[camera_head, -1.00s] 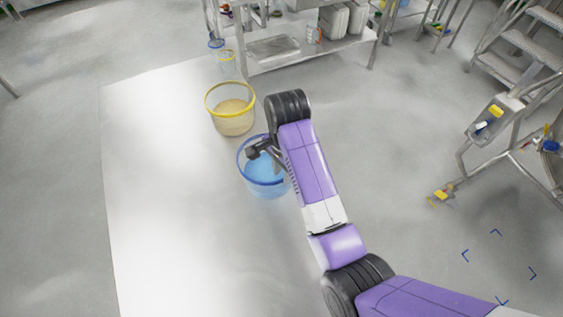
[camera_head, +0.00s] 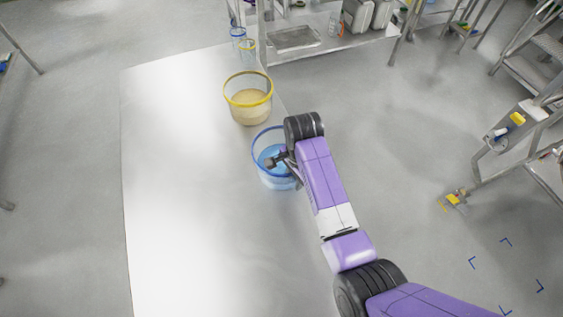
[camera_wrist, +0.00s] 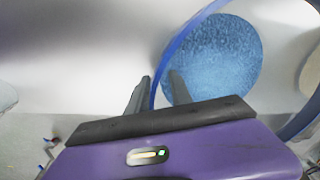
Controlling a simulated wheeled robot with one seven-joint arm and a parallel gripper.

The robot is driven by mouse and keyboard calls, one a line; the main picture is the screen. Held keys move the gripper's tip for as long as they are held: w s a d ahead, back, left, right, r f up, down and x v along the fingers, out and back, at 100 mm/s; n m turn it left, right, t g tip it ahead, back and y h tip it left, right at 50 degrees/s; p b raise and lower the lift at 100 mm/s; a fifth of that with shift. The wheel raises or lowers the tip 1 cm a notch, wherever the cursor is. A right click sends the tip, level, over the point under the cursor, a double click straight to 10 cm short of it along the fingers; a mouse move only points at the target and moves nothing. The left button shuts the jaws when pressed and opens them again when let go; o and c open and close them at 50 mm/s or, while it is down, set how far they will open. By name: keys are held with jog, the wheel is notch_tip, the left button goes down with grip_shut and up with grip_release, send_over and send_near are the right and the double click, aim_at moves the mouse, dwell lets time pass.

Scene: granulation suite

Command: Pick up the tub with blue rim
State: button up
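The tub with the blue rim (camera_head: 271,180) is clear-walled and holds blue granules. It stands upright on the pale table, near its right edge. My gripper (camera_head: 274,162) is over the tub, and my arm hides part of its right side. In the wrist view, the blue rim (camera_wrist: 182,42) runs down between the two fingers of my gripper (camera_wrist: 160,77). The fingers are apart, one on each side of the rim, with a gap still showing. The blue granules (camera_wrist: 222,60) lie beyond the right finger.
A tub with a yellow rim (camera_head: 248,108), holding tan material, stands just behind on the table (camera_head: 180,200). A metal shelf (camera_head: 330,45) stands behind. Steps (camera_head: 520,130) are at right.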

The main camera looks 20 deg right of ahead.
grip_shut()
jog(key=shift+w+r, duration=0.1)
dwell(1.1)
